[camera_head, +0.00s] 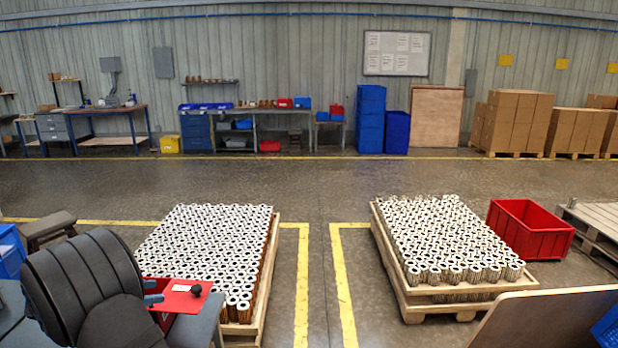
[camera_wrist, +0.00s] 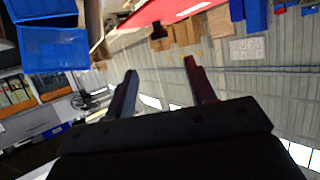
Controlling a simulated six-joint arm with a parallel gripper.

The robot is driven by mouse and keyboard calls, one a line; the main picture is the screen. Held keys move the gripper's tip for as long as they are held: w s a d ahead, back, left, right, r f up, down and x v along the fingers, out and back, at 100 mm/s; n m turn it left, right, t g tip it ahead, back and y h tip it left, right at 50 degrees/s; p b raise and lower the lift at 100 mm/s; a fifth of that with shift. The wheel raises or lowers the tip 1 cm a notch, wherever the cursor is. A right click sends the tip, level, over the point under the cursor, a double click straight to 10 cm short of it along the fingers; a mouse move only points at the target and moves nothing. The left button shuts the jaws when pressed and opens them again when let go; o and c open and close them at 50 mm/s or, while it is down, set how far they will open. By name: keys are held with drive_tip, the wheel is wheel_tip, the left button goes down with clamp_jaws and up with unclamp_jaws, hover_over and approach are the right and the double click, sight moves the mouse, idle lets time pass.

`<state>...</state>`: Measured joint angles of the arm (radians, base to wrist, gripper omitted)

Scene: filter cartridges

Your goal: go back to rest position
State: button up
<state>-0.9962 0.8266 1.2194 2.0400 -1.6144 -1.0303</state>
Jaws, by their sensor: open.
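My gripper (camera_head: 154,292) is at the lower left of the head view, beside a red panel with a dark knob. In the wrist view, its two dark fingers (camera_wrist: 160,66) are spread apart with nothing between them. Filter cartridges (camera_head: 205,240) stand upright in close rows on the left wooden pallet (camera_head: 262,300). More cartridges (camera_head: 440,235) stand in rows on the right pallet (camera_head: 400,290). The dark body at the lower left hides part of the left pallet.
The red panel (camera_head: 180,296) is close to my gripper; it also shows in the wrist view (camera_wrist: 178,12). A red crate (camera_head: 530,228) stands beside the right pallet. A wooden board (camera_head: 545,320) is at the lower right. Between the pallets runs a clear floor lane (camera_head: 318,270).

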approach(195, 288)
drive_tip(key=x, duration=0.8)
drive_tip(key=shift+w+d, duration=0.15)
drive_tip(key=shift+w+f, duration=0.1)
drive_tip(key=shift+w, duration=0.2)
drive_tip(key=shift+w+n+t+y, duration=0.2)
drive_tip(key=shift+n+t+y, duration=0.2)
drive_tip(key=shift+n+y, duration=0.1)
drive_tip(key=shift+s+m+g+h, duration=0.5)
drive_tip(key=shift+s+m+g, duration=0.1)
drive_tip(key=v, duration=1.7)
drive_tip(key=shift+x, duration=2.3)
